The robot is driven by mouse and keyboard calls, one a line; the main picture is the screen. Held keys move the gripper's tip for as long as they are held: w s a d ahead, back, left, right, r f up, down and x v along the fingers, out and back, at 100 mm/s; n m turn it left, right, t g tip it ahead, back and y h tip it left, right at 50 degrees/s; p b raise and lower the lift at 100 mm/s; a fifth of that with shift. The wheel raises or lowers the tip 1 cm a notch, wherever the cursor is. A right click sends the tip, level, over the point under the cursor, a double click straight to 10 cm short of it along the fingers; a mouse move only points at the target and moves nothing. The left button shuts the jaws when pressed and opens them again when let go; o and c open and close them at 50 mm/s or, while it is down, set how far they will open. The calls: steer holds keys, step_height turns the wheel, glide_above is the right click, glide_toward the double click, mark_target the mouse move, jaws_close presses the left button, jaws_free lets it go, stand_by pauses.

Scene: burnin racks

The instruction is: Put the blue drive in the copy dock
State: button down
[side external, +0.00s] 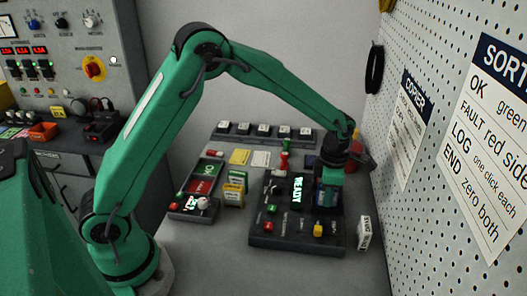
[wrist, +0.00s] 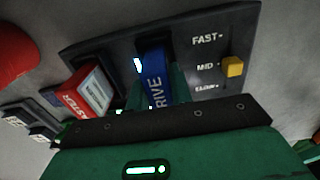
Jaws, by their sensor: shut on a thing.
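The blue drive (wrist: 155,78) is held in my gripper, with its lettered side showing in the wrist view. My gripper (side external: 328,190) is shut on it, over the right part of the dark copy dock (side external: 290,243). The dock also shows in the wrist view (wrist: 205,45). A red block lettered as the master (wrist: 88,92) stands at the dock, to the left of the blue drive. The drive's far end is at the dock face; I cannot tell whether it is seated in a slot. My gripper hides part of the drive.
The dock has a lit READY display (side external: 298,190) and a yellow slider (wrist: 233,67) at MID. A white block (side external: 364,232) stands right of the dock. A pegboard wall (side external: 440,90) bounds the right.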

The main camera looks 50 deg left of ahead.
steer(key=c, duration=0.8)
jaws_free()
steer(key=shift+f, duration=0.1)
steer(key=shift+o, duration=0.2)
steer(key=shift+r, duration=3.55)
steer(key=shift+r, duration=0.1)
